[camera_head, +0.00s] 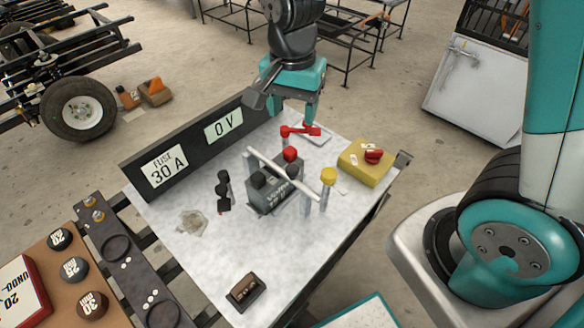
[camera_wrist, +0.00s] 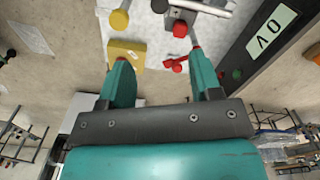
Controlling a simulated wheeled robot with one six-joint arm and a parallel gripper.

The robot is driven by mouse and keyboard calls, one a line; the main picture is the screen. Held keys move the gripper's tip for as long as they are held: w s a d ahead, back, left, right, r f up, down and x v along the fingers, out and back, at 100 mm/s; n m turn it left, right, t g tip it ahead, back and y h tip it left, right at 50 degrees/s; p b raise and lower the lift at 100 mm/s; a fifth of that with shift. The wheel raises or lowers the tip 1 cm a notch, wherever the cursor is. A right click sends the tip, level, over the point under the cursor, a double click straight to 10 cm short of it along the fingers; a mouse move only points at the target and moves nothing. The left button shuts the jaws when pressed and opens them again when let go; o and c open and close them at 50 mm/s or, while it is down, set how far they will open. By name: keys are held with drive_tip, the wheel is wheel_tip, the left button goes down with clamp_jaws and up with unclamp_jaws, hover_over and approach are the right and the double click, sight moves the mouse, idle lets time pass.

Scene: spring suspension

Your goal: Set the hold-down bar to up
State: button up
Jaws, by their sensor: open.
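The hold-down bar (camera_head: 282,174) is a pale rod running across the grey battery (camera_head: 265,198) on the metal bench. Its height above the battery top is hard to judge. The bar also shows at the top edge of the wrist view (camera_wrist: 200,6). A yellow knob (camera_head: 328,176) tops a post beside the bar's near right end; it also shows in the wrist view (camera_wrist: 119,20). A red terminal cap (camera_head: 290,154) sits behind the bar. My gripper (camera_wrist: 155,54) is open and empty, beyond the battery and apart from the bar; it shows in the head view (camera_head: 290,104).
A red lever-like part (camera_head: 300,131) lies close by my gripper. A yellow box with a red knob (camera_head: 362,164) stands at the right. A dark panel (camera_head: 195,148) with fuse and voltage displays edges the left. A small dark block (camera_head: 246,291) lies in front.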

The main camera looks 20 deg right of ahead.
sight(292, 169)
wheel_tip(292, 169, down, 16)
drive_tip(key=shift+s+a+r+b, duration=0.1)
drive_tip(key=shift+b, duration=0.45)
